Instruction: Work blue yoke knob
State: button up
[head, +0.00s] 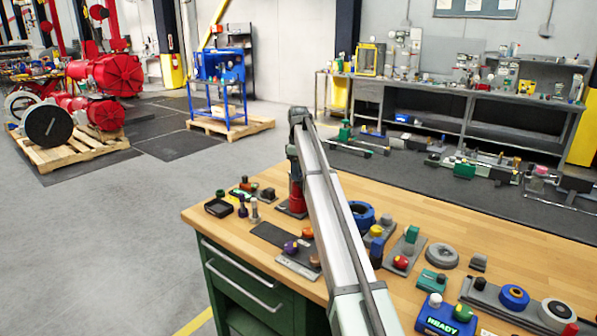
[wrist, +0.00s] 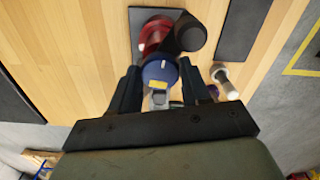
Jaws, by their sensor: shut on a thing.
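In the wrist view the blue yoke knob (wrist: 160,69), with a small yellow mark, sits between the two dark fingers of my gripper (wrist: 159,76), which is shut on it. Just beyond the knob are a dark red body (wrist: 153,37) and a black round part (wrist: 190,36) on a grey base plate (wrist: 138,13). In the head view the red body (head: 297,202) stands on its plate near the back left of the wooden bench, beneath the end of my arm. The blue knob cannot be made out in the head view.
A pale-topped bolt-like part (wrist: 225,82) stands close to the right finger. On the bench (head: 455,235) are a dark plate with a purple knob (head: 290,247), a blue ring (head: 362,213), a red button (head: 401,262) and a blue box (head: 443,320). Bare wood lies left of the fingers.

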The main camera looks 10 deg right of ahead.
jog(key=m, duration=1.3)
jog(key=shift+m, duration=0.3)
jog(key=shift+a+m, duration=0.1)
jog(key=shift+m, duration=2.1)
jog(key=o, duration=0.8)
jog(key=shift+r, duration=0.2)
